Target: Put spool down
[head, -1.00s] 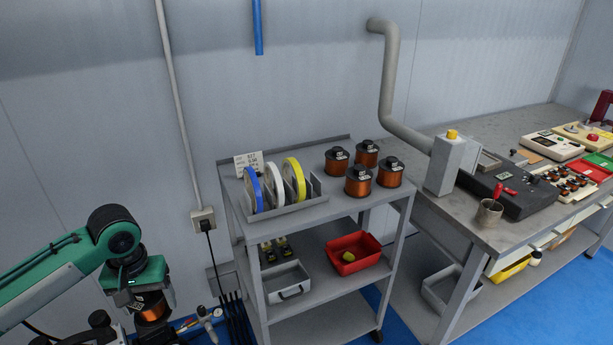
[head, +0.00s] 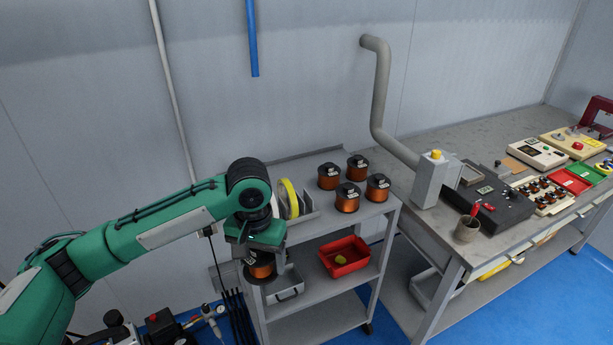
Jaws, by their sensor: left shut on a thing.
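My left gripper (head: 259,250) is shut on a copper wire spool (head: 262,270) with dark flanges. The spool hangs upright below my green left arm, in front of the shelf cart (head: 345,222) at its left side. The gripper and arm hide the left part of the cart's top. Several similar copper spools (head: 347,198) stand on the right part of that top. My right gripper is not in view.
A rack with a yellow reel (head: 288,198) stands on the cart top, partly hidden. A red bin (head: 345,258) and a grey bin (head: 289,285) sit on the middle shelf. A workbench (head: 465,245) with a grey post and pipe (head: 378,100) stands to the right.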

